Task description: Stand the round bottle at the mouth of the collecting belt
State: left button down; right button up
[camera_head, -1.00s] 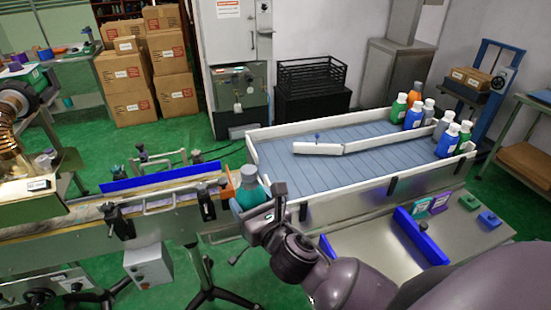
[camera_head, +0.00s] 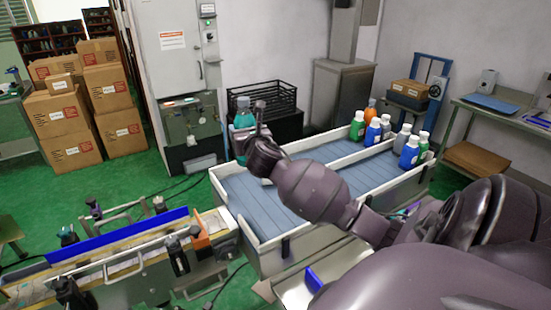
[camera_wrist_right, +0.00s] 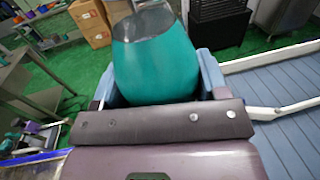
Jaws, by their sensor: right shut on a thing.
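The bottle is roughly upright and raised over the left end of the collecting belt (camera_head: 262,205), a blue slatted surface with white side walls. In the right wrist view the teal bottle (camera_wrist_right: 155,65) fills the space between the fingers (camera_wrist_right: 208,75). The bottle's lower part is hidden by the gripper. Whether it is apart from the belt wall behind it is hard to tell. My left gripper is not in view.
Several bottles (camera_head: 409,152), blue, green, grey and orange, stand at the belt's far right end. A white guide rail (camera_head: 350,158) runs along the belt. A narrow conveyor with a blue rail (camera_head: 118,236) and orange part (camera_head: 201,240) ends at the lower left. The belt's left part is bare.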

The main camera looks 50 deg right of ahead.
jog(key=shift+w+d+r, duration=0.1)
jog(key=shift+d+r, duration=0.25)
jog(key=shift+d, duration=0.15)
notch_tip(320, 180, down, 20)
jog(key=b, duration=0.5)
jog(key=shift+r, duration=0.15)
jog(key=shift+d, duration=0.1)
jog(key=o, duration=1.3)
jog(key=shift+f, duration=0.2)
jog(key=shift+c, duration=0.2)
